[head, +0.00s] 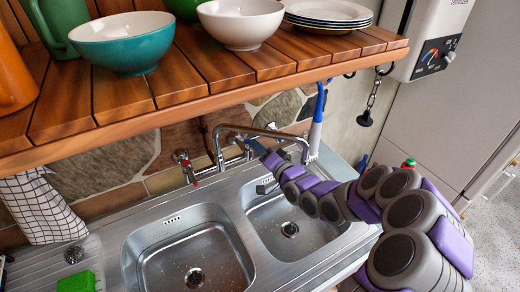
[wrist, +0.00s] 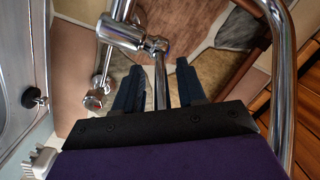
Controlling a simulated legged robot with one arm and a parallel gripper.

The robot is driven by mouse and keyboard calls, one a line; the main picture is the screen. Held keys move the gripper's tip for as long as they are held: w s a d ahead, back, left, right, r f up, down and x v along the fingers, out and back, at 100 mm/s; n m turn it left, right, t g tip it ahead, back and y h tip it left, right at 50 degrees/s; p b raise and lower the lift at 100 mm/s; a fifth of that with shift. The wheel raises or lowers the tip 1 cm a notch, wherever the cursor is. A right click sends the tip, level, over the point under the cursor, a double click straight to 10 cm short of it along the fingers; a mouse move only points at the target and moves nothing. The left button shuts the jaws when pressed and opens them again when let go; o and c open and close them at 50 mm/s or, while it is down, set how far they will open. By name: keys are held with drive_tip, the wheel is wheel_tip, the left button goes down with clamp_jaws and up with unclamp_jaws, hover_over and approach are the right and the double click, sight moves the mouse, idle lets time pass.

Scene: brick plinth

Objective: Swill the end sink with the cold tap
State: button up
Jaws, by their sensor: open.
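The sink unit has a left basin (head: 190,258) and a right end basin (head: 292,232), both steel and wet-looking. A chrome spout (head: 245,130) arches over, its outlet above the right basin; it also shows in the wrist view (wrist: 284,70). A red-marked tap (head: 188,168) is on the left of the mixer. My gripper (head: 262,152) is beside the right part of the mixer, which it partly hides. In the wrist view my gripper (wrist: 158,78) is open, with a chrome lever (wrist: 160,82) between its fingers. I cannot tell whether the fingers touch it.
A wooden shelf (head: 230,75) with bowls and plates overhangs the sinks. A blue and white brush (head: 317,120) hangs from it near my gripper. A checked cloth (head: 42,208) hangs at left. A green sponge (head: 77,282) lies on the drainer. A heater (head: 435,40) is at upper right.

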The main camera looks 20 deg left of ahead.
drive_tip(key=shift+c, duration=0.3)
clamp_jaws()
drive_tip(key=shift+s, duration=0.15)
drive_tip(key=shift+s+a+m+t+h, duration=0.25)
drive_tip(key=shift+m+t+h, duration=0.25)
drive_tip(key=shift+t, duration=0.2)
drive_tip(key=shift+s+a+f+m+t+h+p, duration=0.1)
drive_tip(key=shift+s+m+t+h+p, duration=0.15)
drive_tip(key=shift+m+t+h, duration=0.35)
drive_tip(key=shift+s+a+m+t+h+p, duration=0.1)
drive_tip(key=shift+m+t+h+p, duration=0.2)
drive_tip(key=shift+m+t+h, duration=0.25)
